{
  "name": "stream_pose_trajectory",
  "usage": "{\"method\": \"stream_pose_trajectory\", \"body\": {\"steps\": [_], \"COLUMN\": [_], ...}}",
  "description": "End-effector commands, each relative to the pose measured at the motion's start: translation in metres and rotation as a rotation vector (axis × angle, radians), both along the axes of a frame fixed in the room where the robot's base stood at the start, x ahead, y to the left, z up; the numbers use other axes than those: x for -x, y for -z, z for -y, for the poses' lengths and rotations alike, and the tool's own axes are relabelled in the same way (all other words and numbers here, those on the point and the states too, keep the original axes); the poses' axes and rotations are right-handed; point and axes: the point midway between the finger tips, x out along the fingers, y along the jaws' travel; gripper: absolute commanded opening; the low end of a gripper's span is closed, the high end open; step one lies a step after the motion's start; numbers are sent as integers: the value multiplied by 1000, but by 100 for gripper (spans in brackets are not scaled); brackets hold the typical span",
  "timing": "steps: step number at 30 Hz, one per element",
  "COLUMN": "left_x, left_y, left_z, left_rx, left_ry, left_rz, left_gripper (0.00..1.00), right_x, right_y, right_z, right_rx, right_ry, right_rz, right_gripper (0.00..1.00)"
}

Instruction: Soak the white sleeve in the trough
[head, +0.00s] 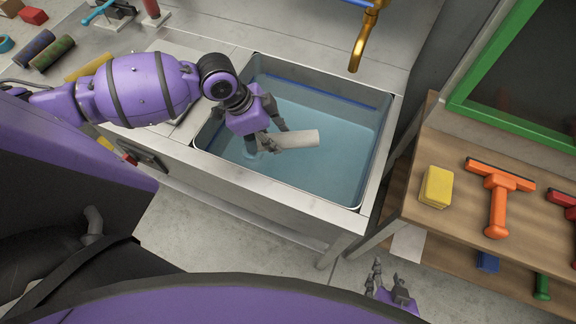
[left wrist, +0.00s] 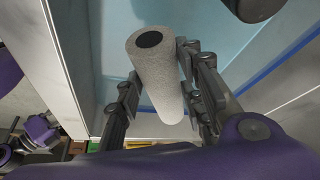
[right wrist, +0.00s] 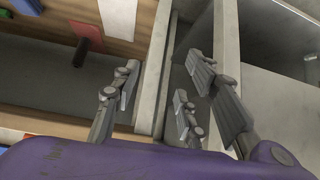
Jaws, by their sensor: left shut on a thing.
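The white sleeve (head: 300,139) is a pale, hollow cylinder. My left gripper (head: 272,141) is shut on it and holds it over the water trough (head: 384,122). In the left wrist view the sleeve (left wrist: 157,75) sits between the fingers (left wrist: 160,90), with its dark open end toward the top. The trough is a rectangular metal basin with blue water (head: 330,170). I cannot tell whether the sleeve touches the water. My right gripper (head: 387,280) is low, in front of the wooden shelf. In the right wrist view its fingers (right wrist: 160,92) are apart and empty.
A brass tap (head: 366,42) hangs over the trough's far side. Several rollers, one dark (head: 34,48), lie on the counter at left. The wooden shelf (head: 425,232) at right holds a yellow sponge (head: 436,187) and an orange squeegee (head: 498,195). A green frame stands behind it.

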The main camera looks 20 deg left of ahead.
Motion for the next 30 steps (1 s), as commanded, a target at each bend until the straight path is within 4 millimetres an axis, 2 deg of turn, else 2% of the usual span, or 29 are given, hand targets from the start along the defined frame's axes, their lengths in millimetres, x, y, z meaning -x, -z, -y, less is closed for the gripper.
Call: {"method": "stream_pose_trajectory", "body": {"steps": [1, 9, 16, 21, 30], "left_x": [-2, -2, -1, 0, 0], "left_y": [-12, -39, -58, -64, -63], "left_z": [0, 0, 0, 0, 0], "left_rx": [1, 1, 0, 0, 1], "left_ry": [0, 0, 0, -1, 0], "left_rz": [10, 10, 5, 2, 0], "left_gripper": [9, 9, 9, 9, 9], "right_x": [-4, -9, -11, -13, -13], "right_y": [-7, -20, -20, -23, -23], "right_z": [0, -3, -9, -10, -8], "right_rx": [-1, -7, -15, -16, -14], "right_ry": [1, 1, -6, -9, -8], "right_rz": [12, 24, 22, 27, 28], "right_gripper": [40, 40, 40, 40, 40]}}
